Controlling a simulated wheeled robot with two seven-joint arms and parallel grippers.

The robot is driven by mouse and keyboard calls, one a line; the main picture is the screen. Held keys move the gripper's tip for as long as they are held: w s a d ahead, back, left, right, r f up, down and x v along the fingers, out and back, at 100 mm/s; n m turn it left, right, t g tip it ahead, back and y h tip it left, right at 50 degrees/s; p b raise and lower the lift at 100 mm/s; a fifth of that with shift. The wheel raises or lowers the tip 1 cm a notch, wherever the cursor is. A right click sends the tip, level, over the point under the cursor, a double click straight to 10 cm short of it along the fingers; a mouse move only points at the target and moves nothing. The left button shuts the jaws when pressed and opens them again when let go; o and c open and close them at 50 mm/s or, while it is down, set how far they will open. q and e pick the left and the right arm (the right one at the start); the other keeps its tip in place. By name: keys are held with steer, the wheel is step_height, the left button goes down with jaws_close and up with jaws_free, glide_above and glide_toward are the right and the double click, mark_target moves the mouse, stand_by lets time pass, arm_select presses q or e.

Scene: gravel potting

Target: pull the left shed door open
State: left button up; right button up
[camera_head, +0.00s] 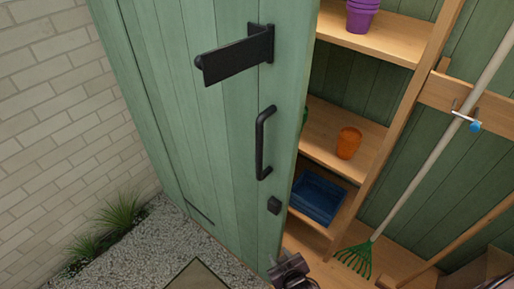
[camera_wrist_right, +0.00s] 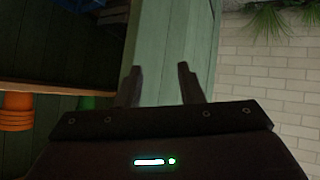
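The left shed door (camera_head: 232,130) is a green plank panel that stands partly open, with shelves showing past its right edge. My right gripper (camera_head: 287,262) is at the door's lower right edge, below the handle and knob. In the right wrist view its two fingers (camera_wrist_right: 160,84) are apart, with the door's green edge (camera_wrist_right: 168,40) between and beyond them. I cannot tell whether they touch it. My left gripper is not in view.
Inside the shed are wooden shelves (camera_head: 380,38) with a purple pot (camera_head: 361,14), an orange pot (camera_head: 348,143) and a blue crate (camera_head: 318,197). A green rake (camera_head: 356,258) leans at the right. A brick wall (camera_head: 55,120) stands left; gravel (camera_head: 135,250) lies before the door.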

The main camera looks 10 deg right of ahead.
steer(key=w+a+r+t, duration=0.2)
steer(key=r, duration=0.6)
steer(key=w+a+r+t, duration=0.1)
steer(key=w+r+t, duration=0.1)
steer(key=r, duration=0.7)
steer(key=m+t+p, duration=0.1)
steer(key=m+t, duration=0.2)
glide_toward(261, 156)
steer(key=w, duration=0.4)
steer(key=w+p, duration=0.2)
steer(key=w, duration=0.4)
steer(key=shift+a, duration=0.15)
steer(key=shift+w+p, duration=0.3)
steer(key=shift+w, duration=0.15)
steer(key=shift+f, duration=0.1)
steer(key=shift+c, duration=0.2)
jaws_close()
